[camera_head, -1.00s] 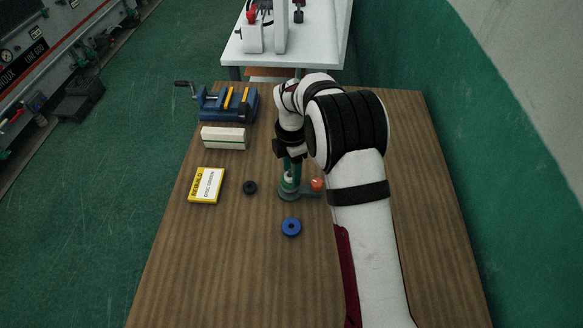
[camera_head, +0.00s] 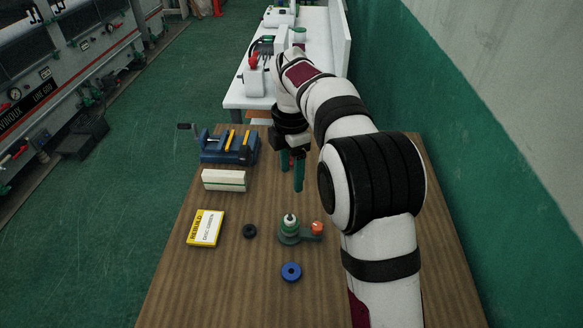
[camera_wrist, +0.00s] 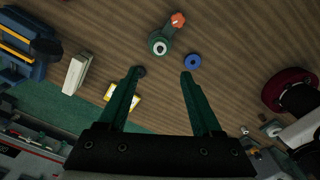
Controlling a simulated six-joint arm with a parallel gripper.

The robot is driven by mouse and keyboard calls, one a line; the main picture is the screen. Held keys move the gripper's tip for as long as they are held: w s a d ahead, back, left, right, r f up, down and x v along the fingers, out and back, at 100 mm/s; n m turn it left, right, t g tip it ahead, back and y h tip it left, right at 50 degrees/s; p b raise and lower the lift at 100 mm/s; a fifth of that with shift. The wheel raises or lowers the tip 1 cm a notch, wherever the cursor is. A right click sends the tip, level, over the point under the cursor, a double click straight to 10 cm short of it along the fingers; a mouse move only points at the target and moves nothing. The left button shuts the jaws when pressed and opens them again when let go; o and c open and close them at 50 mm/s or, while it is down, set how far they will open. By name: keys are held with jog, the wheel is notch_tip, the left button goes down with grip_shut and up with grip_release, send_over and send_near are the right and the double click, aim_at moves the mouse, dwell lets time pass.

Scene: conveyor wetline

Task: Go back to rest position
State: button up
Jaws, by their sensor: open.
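My gripper (camera_head: 292,172) hangs above the wooden table, fingers pointing down, behind a small green fixture. In the wrist view my gripper (camera_wrist: 160,80) shows two green fingers spread apart with nothing between them. The green fixture (camera_head: 290,234) stands on the table with a pale post on top and an orange knob (camera_head: 317,228) at its right side. It also shows in the wrist view (camera_wrist: 159,45), clear of the fingers.
A blue ring (camera_head: 291,271), a black ring (camera_head: 250,231), a yellow-and-white box (camera_head: 206,228), a pale block (camera_head: 224,180) and a blue vise (camera_head: 228,148) lie on the wooden table (camera_head: 185,290). A white bench (camera_head: 318,75) stands behind. A green wall (camera_head: 480,150) runs along the right.

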jog(key=shift+r, duration=0.45)
jog(key=s+d+r+m, duration=0.2)
jog(key=s+d+m, duration=0.1)
jog(key=s+m, duration=0.3)
jog(key=s+d+r+m, duration=0.3)
jog(key=s+d+m, duration=0.1)
jog(key=s+m, duration=0.15)
jog(key=s+d+f+m+y, duration=0.1)
jog(key=s+f+m, duration=0.1)
jog(key=s+m, duration=0.7)
jog(key=s+d+f+m, duration=0.2)
jog(key=s+f+m, duration=0.1)
jog(key=s+m, duration=0.6)
jog(key=s, duration=0.4)
jog(key=shift+f+y, duration=0.35)
jog(key=shift+y, duration=0.05)
